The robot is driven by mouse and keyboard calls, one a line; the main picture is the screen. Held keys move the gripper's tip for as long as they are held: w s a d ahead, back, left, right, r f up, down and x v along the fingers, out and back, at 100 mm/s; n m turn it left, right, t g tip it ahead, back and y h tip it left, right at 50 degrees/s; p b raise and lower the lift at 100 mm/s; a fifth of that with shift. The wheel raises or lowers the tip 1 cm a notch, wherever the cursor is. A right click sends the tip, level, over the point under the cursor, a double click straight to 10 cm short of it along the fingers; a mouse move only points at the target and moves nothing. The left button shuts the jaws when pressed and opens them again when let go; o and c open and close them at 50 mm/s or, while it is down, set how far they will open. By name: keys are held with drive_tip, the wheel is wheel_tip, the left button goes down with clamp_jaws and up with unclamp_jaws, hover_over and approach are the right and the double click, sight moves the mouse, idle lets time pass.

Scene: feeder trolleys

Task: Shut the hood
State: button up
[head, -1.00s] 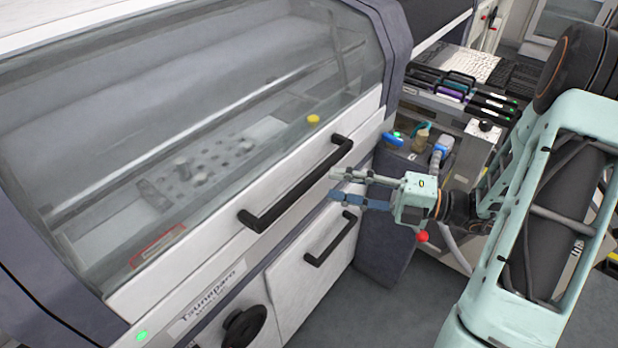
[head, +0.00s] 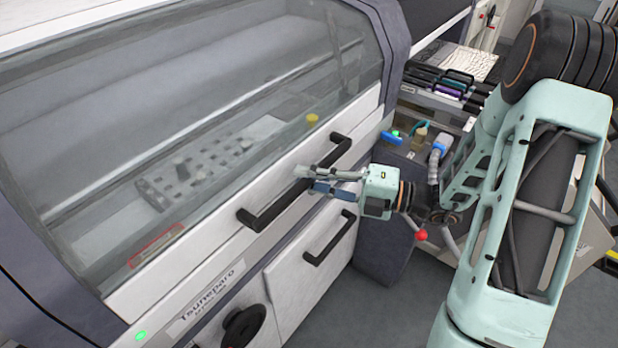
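The hood (head: 200,120) is a large curved clear panel with a white lower rail, in a dark grey frame on the machine at left. It appears lowered, with its rail resting just above the machine's white front. A black bar handle (head: 292,186) runs along the rail. My gripper (head: 312,180) is at the handle's right part, its fingers pointing left and overlapping the bar in the picture. The fingers look apart with a narrow gap. I cannot tell whether they touch the handle.
A lower door with a black handle (head: 331,238) and a black round knob (head: 244,328) are below. A grey cabinet (head: 385,225) with a green-lit button and a blue connector stands right of the machine. A feeder trolley (head: 450,90) is behind. Grey floor shows at lower right.

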clamp_jaws()
drive_tip(key=shift+d+r+p, duration=0.15)
drive_tip(key=shift+r+p, duration=0.45)
drive_tip(key=shift+p, duration=0.3)
wheel_tip(320, 180, up, 6)
drive_tip(key=s+d+h+p, duration=0.1)
drive_tip(key=s+d+p, duration=0.1)
drive_tip(key=p, duration=0.8)
drive_tip(key=shift+s+d+r+m+g+h, duration=0.2)
drive_tip(key=shift+d+m+g+h, duration=0.1)
drive_tip(key=shift+d+g, duration=0.15)
drive_tip(key=o, duration=0.7)
unclamp_jaws()
drive_tip(key=shift+w+f, duration=0.1)
